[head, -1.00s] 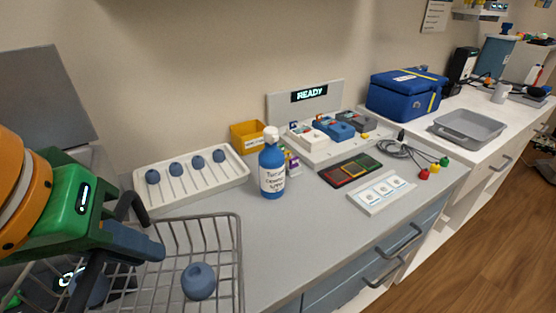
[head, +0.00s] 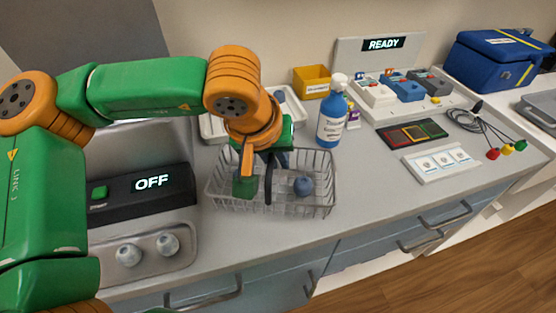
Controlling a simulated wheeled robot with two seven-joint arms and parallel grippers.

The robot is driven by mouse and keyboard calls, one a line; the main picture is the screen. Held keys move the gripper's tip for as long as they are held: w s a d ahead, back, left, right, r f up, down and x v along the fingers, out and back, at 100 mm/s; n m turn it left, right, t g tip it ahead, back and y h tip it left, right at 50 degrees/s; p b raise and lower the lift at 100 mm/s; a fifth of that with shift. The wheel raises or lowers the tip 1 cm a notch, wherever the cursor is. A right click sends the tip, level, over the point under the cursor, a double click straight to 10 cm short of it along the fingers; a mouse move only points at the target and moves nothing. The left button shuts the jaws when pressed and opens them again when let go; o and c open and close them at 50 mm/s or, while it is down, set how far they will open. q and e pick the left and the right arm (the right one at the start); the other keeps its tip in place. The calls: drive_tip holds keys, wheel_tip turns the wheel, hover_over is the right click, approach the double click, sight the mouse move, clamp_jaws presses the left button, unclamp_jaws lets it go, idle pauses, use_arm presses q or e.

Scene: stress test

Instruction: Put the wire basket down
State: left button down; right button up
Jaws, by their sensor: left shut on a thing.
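The grey wire basket (head: 318,204) is at the counter's front, left of centre. It appears level, and I cannot tell whether its base touches the counter. My left gripper (head: 268,192) reaches down at the basket's left part and is shut on the basket; the arm hides part of the basket and the exact grip. My right gripper is not in view.
A blue spray bottle (head: 331,118) stands just behind the basket's right end. A white tray (head: 212,128) is behind the basket. A device marked OFF (head: 150,183) is at left. The grey counter (head: 372,192) is clear to the basket's right.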

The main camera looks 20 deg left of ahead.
use_arm(q)
drive_tip(key=shift+f, duration=0.9)
drive_tip(key=c, duration=0.9)
unclamp_jaws()
drive_tip(key=shift+r, duration=0.3)
drive_tip(key=v, duration=1.1)
drive_tip(key=shift+s+r+p, duration=0.25)
drive_tip(key=shift+r+p, duration=0.05)
drive_tip(key=shift+p, duration=0.05)
